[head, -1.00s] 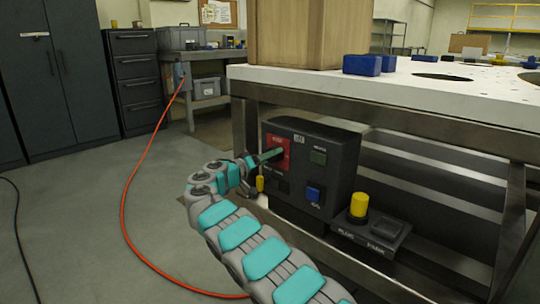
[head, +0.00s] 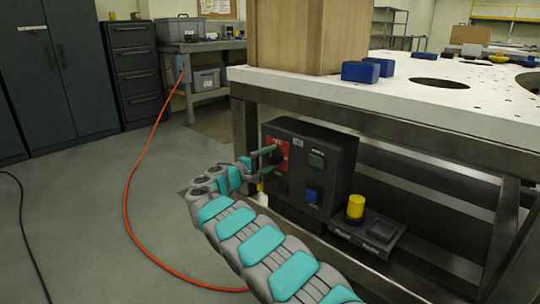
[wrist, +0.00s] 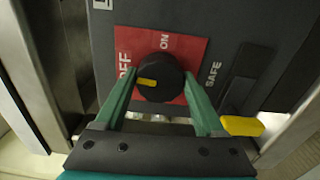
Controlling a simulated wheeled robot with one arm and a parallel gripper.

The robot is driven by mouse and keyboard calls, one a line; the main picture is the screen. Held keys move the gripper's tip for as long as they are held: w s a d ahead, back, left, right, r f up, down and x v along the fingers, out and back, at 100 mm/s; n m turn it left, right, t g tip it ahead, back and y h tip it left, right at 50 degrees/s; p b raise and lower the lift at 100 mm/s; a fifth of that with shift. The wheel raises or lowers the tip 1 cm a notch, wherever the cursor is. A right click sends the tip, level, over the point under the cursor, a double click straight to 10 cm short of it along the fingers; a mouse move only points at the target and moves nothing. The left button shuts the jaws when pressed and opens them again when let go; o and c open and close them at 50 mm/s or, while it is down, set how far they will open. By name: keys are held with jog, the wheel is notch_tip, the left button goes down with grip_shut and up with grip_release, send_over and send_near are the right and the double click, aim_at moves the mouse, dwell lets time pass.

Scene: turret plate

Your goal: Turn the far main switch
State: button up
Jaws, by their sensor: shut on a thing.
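The main switch is a round black knob (wrist: 158,77) with a yellow mark, on a red plate (wrist: 185,50) lettered OFF and ON. The mark points left, towards the OFF lettering. In the head view the red plate (head: 283,152) is at the upper left of a dark control box (head: 335,150) under the table. My gripper (wrist: 159,76) has one green finger on each side of the knob and is shut on it. In the head view my gripper (head: 268,160) reaches the plate from the left; the knob is small and partly hidden there.
A yellow button (head: 356,206) stands on a low box to the right. A yellow piece (wrist: 242,125) lies close beside the right finger. The white tabletop (head: 430,110) overhangs the box.

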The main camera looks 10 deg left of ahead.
jog(key=shift+n+p, duration=0.3)
jog(key=shift+n, duration=0.3)
jog(key=o, duration=1.3)
jog(key=shift+o, duration=0.2)
jog(key=v, duration=0.7)
jog(key=shift+s+a+b, duration=0.25)
jog(key=shift+s+b, duration=0.05)
jog(key=shift+b, duration=0.1)
